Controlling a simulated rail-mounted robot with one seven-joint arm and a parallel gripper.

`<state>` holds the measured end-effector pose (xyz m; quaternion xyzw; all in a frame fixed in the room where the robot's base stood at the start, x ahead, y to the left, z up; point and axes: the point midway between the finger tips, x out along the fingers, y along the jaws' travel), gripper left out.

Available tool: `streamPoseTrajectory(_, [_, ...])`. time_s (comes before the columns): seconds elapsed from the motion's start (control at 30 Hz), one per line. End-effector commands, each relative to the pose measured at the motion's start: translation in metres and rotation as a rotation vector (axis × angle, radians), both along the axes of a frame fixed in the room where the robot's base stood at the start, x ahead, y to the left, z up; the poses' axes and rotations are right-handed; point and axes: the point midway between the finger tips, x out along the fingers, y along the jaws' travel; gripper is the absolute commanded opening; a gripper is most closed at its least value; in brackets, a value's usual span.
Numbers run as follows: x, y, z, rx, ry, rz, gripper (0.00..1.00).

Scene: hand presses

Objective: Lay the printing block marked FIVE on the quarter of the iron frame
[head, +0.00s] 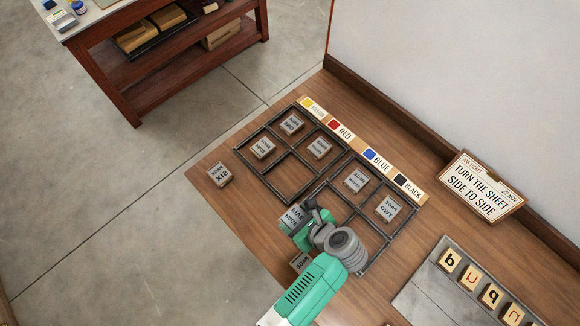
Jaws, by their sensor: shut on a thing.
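My gripper (309,217) is shut on a grey block (290,216) with mirrored lettering that seems to read FIVE. The block is near the front corner of the right iron frame (329,182); I cannot tell its height above the table. The right frame holds two blocks in its far quarters: one (356,179) and one marked TWO (388,209). Its near left quarter looks empty; its near right quarter is partly hidden by my wrist. The left iron frame (256,178) holds three blocks (291,125), (263,148), (319,148); its near right quarter is empty.
A block marked SIX (220,174) lies at the table's left edge. Another block (300,262) is partly hidden by my arm. A colour strip (362,148) runs behind the frames. A job ticket sign (483,186) reads TURN THE SHEET SIDE TO SIDE. Letter tiles (471,277) lie on a grey slab (431,283).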

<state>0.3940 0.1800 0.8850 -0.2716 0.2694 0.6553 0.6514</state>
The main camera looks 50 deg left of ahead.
Motion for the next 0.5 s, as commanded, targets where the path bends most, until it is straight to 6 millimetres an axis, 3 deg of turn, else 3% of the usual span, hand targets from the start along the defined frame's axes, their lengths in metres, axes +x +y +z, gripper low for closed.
streamPoseTrajectory(0.3, [0.060, 0.074, -0.012, 0.001, -0.001, 0.004, 0.39])
streamPoseTrajectory(0.5, [0.087, 0.108, -0.016, 0.000, 0.000, 0.004, 0.39])
